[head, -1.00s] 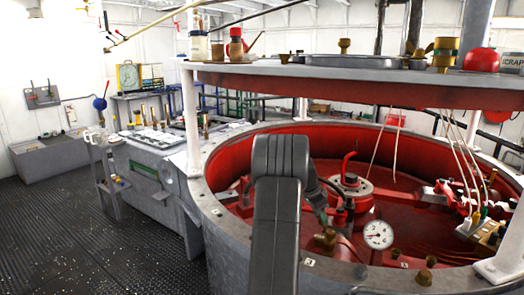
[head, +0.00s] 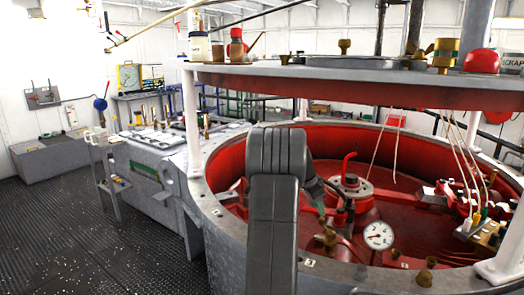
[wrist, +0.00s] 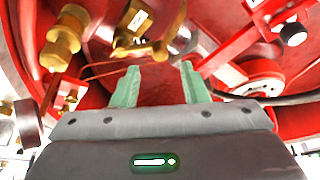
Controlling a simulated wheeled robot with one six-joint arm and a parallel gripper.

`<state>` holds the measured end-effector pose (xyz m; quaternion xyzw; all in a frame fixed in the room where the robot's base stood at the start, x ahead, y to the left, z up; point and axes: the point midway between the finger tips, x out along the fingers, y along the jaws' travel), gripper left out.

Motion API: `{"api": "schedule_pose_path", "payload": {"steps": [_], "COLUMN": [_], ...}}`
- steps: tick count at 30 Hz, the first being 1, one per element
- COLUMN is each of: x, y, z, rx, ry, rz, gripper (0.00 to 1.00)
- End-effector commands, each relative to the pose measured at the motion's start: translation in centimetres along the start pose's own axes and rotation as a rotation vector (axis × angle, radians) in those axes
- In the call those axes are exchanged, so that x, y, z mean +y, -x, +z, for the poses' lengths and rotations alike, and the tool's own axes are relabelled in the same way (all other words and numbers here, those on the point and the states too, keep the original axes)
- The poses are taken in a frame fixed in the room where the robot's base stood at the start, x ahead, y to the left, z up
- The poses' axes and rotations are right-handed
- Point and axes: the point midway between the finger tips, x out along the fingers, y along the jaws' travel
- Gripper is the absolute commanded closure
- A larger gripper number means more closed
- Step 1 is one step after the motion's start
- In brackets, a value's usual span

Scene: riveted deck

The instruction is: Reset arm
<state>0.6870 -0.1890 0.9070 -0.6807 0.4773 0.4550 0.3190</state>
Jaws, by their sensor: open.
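My arm rises in the middle of the head view, in front of the large round vat with the red inside (head: 235,188). My gripper (wrist: 160,84) shows in the wrist view with two pale green fingers spread apart and nothing between them. Beyond the fingertips is a brass fitting (wrist: 140,48), with the red vat floor behind it. In the head view, part of the gripper (head: 318,200) shows just right of my arm, close to a brass valve (head: 328,238). Whether it touches the valve cannot be told.
A white-faced gauge (head: 378,236) stands right of the gripper. A red hub (head: 350,188) is in the vat's middle. A shelf (head: 300,72) with pots and fittings spans above the vat. A grey workbench (head: 150,165) is at left, with open dark floor (head: 60,230) before it.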

Motion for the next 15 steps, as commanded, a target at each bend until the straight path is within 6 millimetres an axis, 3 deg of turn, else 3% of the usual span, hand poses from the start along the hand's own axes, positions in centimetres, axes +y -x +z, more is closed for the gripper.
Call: {"api": "schedule_pose_path", "payload": {"steps": [11,12,15], "x": [-0.1,0.0,0.1], "y": [7.8,8.2,5.3], "z": [0.0,0.0,0.1], "rx": [0.002,0.001,-0.002], "ry": [0.000,0.000,0.001], "rz": [-0.004,-0.001,0.005], "gripper": [0.59,0.59,0.59]}}
